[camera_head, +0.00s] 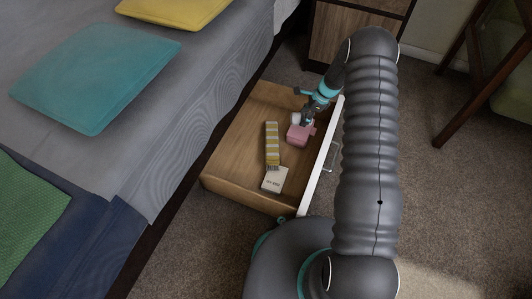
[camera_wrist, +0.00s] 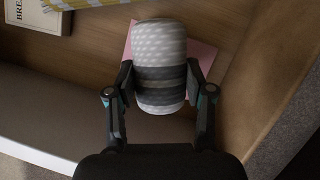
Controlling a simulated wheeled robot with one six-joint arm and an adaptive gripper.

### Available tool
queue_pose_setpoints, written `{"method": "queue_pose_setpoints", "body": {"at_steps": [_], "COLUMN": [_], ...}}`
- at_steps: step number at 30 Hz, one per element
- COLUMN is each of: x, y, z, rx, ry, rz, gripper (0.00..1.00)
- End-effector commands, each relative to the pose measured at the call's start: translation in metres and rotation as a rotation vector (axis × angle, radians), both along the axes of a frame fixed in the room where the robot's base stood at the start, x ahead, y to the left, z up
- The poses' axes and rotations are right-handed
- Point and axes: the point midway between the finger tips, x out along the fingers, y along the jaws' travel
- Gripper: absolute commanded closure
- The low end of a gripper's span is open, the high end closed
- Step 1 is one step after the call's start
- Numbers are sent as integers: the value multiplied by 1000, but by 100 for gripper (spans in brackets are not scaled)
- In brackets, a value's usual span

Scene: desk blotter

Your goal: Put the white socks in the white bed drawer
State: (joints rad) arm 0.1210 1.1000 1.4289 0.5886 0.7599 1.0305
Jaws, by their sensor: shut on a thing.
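The white bed drawer (camera_head: 236,140) is pulled open beside the bed, with a wooden inside and a white front. My gripper (camera_head: 306,117) is low over the drawer's far part. In the wrist view my gripper (camera_wrist: 160,80) is shut on the white socks (camera_wrist: 159,45), a rolled bundle with pale patterning and dark grey bands. The socks (camera_head: 296,118) show only as a small pale patch in the head view. They are over or beside a pink item; whether they touch it or the drawer bottom I cannot tell.
The pink item (camera_head: 299,136), a yellow-striped item (camera_head: 272,144) and a white book or box (camera_head: 274,180) lie in the drawer. The drawer's left part is bare. The bed (camera_head: 230,60) borders it on the left; a wooden cabinet (camera_head: 335,35) stands behind.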

Motion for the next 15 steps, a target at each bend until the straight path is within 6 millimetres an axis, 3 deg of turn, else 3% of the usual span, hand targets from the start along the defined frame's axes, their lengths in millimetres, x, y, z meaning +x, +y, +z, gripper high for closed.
{"method": "queue_pose_setpoints", "body": {"at_steps": [3, 8, 11, 15], "x": [18, 30, 36, 45], "y": [-10, -17, -10, 16], "z": [-22, -33, -35, -35], "rx": [-2, -4, -4, -4], "ry": [-11, -18, -19, -20], "rz": [-193, -327, -351, -350], "gripper": [88, 88, 88, 88]}}
